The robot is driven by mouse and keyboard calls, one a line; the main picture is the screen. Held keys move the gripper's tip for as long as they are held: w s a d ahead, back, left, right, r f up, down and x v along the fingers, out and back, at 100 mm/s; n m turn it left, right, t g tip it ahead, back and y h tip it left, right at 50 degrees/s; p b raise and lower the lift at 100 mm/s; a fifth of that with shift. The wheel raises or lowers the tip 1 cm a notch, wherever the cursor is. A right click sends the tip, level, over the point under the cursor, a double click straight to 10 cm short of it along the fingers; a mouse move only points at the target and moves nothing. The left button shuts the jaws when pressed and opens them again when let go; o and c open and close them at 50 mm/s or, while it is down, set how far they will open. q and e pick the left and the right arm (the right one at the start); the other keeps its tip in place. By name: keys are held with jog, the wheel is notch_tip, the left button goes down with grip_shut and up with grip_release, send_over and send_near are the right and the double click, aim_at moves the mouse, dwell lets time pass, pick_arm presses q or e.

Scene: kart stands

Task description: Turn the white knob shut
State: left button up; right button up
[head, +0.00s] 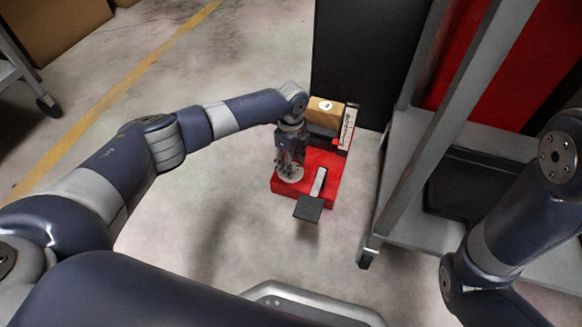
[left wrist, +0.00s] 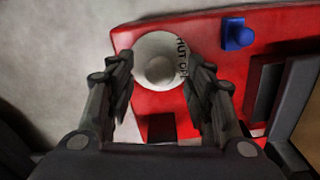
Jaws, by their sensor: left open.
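The white knob (left wrist: 160,58) is a round disc with a raised hub, on the red stand (left wrist: 150,103). Part of some dark lettering shows on its right side in the left wrist view. My left gripper (left wrist: 162,72) is open, pointing down, with one finger on each side of the knob. I cannot tell whether the fingers touch it. My right arm comes in at the right of the head view, but its gripper is out of frame.
A blue part (left wrist: 237,36) stands on the red stand near the knob. A black plate on a lever (head: 308,208) juts from the stand's front. A grey frame cart (head: 415,165) stands close on the right.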

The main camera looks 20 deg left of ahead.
pick_arm(q)
jog(key=shift+f, duration=0.4)
